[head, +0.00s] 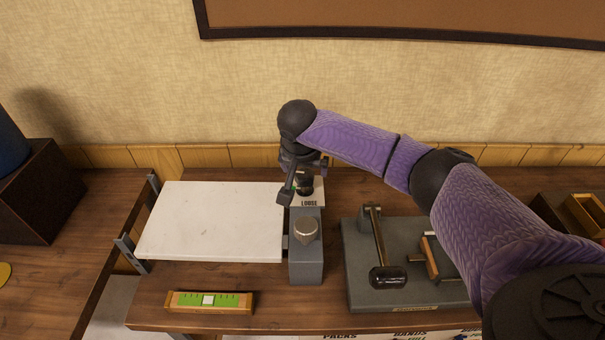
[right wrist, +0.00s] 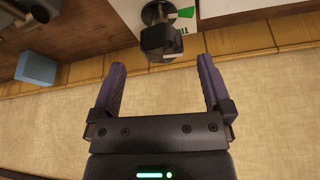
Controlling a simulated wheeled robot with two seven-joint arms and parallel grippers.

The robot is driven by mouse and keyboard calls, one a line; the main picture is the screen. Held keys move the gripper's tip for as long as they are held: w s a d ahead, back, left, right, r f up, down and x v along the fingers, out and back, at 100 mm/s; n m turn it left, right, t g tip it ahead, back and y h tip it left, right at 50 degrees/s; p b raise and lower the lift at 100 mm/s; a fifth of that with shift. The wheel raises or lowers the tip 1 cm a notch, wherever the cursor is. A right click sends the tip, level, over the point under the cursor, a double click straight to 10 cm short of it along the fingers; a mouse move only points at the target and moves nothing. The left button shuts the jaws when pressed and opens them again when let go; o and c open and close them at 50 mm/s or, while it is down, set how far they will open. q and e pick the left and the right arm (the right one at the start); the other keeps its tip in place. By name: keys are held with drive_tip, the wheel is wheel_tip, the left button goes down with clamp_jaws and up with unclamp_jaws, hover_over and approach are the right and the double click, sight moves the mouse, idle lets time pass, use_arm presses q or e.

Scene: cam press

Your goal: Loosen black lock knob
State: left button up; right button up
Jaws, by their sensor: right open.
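The black lock knob (head: 305,187) stands upright on the grey block of the press (head: 307,262), just behind a white plate marked LOOSE (head: 309,203). My right gripper (head: 302,176) is at the knob, one finger to its left. In the right wrist view the knob (right wrist: 155,42) sits at the mouth of my open right gripper (right wrist: 162,62), between the lines of the two fingers, with gaps on both sides. Nothing is held. A green wedge and part of green lettering show on the white plate (right wrist: 187,22). My left gripper is not in view.
A silver round knob (head: 306,231) stands on the block in front. A white board (head: 213,220) lies left. A green-faced level (head: 209,301) lies at the front. The wall is close behind.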

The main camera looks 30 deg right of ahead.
sight(305, 174)
drive_tip(key=x, duration=0.3)
drive_tip(key=shift+b, duration=0.3)
drive_tip(key=shift+f, duration=0.1)
